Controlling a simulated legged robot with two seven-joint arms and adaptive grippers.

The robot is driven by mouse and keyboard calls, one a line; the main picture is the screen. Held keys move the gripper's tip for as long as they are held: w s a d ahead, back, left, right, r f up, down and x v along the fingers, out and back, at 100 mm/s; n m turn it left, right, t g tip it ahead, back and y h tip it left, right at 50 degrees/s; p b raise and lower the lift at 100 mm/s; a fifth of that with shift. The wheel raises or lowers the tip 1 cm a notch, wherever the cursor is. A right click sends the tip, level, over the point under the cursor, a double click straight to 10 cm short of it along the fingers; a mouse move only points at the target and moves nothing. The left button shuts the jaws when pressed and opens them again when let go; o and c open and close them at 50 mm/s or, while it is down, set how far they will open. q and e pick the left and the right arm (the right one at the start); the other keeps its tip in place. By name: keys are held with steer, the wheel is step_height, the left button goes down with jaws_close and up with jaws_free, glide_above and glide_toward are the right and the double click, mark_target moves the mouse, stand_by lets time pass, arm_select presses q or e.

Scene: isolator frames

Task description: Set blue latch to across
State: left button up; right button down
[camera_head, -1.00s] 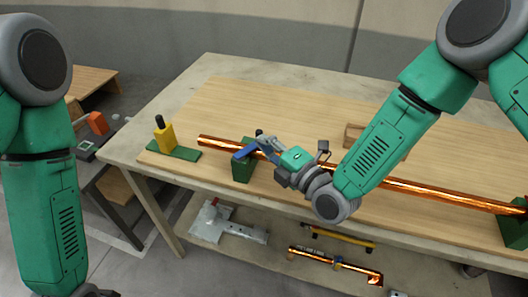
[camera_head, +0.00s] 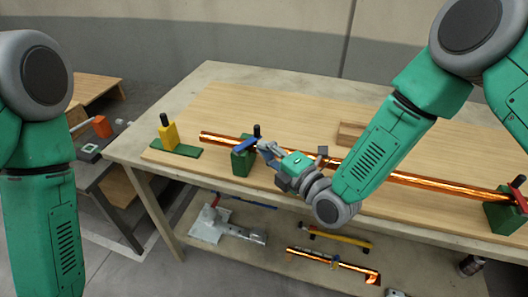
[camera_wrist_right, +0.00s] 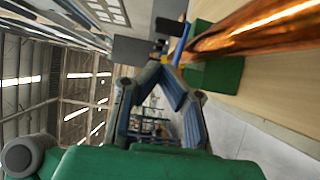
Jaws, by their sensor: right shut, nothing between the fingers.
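The blue latch (camera_head: 245,146) lies on top of a green block (camera_head: 242,164) near the left end of a copper pipe (camera_head: 400,179). It points obliquely, its free end toward the lower left, with a black knob (camera_head: 257,130) at its other end. My right gripper (camera_head: 262,146) is shut and empty, its tips just right of the latch and close to it; I cannot tell if they touch. In the right wrist view, the blue latch (camera_wrist_right: 181,43) is seen narrow, just beyond the fingertips (camera_wrist_right: 165,62), beside the pipe (camera_wrist_right: 250,32). My left gripper is out of view.
A yellow block with a black knob (camera_head: 168,134) stands on a green plate at left. A red latch (camera_head: 518,194) sits on another green block at the pipe's right end. A wooden piece (camera_head: 350,134) lies behind the pipe. The lower shelf holds several parts.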

steer(key=s+d+b, duration=0.1)
steer(key=s+d, duration=0.4)
steer(key=d, duration=0.2)
steer(key=shift+s+d+f, duration=0.15)
steer(key=shift+s+d, duration=0.2)
steer(key=shift+a, duration=0.1)
